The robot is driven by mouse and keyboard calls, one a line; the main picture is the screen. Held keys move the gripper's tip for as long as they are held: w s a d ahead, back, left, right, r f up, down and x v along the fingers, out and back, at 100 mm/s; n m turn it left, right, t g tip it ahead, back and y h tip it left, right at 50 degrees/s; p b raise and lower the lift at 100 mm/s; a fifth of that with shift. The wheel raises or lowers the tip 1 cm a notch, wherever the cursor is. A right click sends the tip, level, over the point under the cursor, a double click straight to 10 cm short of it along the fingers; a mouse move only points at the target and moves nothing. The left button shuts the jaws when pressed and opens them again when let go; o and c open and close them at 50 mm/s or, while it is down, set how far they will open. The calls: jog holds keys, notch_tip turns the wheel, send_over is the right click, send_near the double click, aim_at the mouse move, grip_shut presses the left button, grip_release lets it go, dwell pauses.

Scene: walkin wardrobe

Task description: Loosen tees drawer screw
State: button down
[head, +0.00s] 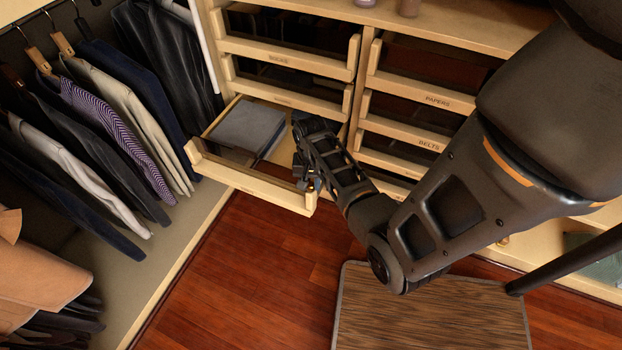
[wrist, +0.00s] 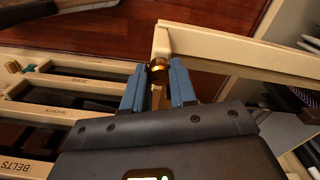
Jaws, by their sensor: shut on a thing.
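The open drawer (head: 232,176) is pulled out of the left column of the cabinet, with folded grey cloth (head: 248,130) inside. Its pale wooden front also shows in the wrist view (wrist: 225,47); I cannot read a tees label on it. A brass screw (wrist: 158,66) sits at the drawer's corner in the wrist view. My gripper (head: 308,182) is at the right end of the open drawer. In the wrist view its blue fingers (wrist: 157,82) are shut on the screw, one on each side. The screw's shaft is hidden.
Hanging clothes (head: 95,110) line the left side. A striped brown mat (head: 430,310) lies on the red wood floor.

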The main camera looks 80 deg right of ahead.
aim_at(311, 185)
jog(key=c, duration=0.9)
grip_release()
jog(key=shift+r, duration=3.85)
